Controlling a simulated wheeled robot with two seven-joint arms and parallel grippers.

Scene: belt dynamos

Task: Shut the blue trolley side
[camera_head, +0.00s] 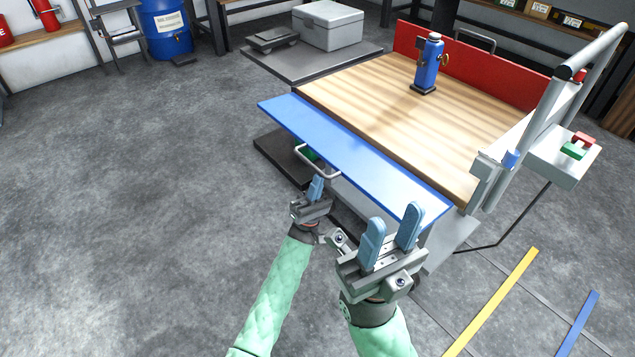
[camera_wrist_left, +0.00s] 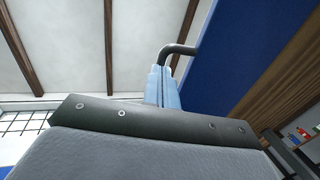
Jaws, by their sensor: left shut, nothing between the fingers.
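The blue trolley side (camera_head: 350,150) is a long flat panel, leaning outward and down from the near edge of the trolley's wooden deck (camera_head: 400,105). A bent metal handle (camera_head: 318,169) sits on its outer side. My left gripper (camera_head: 316,188) is shut and empty, just below the handle. In the left wrist view the closed fingers (camera_wrist_left: 162,86) point up at the handle (camera_wrist_left: 176,50), beside the blue side (camera_wrist_left: 232,50); I cannot tell whether they touch. My right gripper (camera_head: 392,232) is open and empty, in front of the panel's near right end.
A blue bottle-like device (camera_head: 428,65) stands on the deck. A red side (camera_head: 470,62) stands upright at the far edge. A grey push bar (camera_head: 590,50) and a control box (camera_head: 560,155) are at the right. The floor (camera_head: 130,200) on the left is clear.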

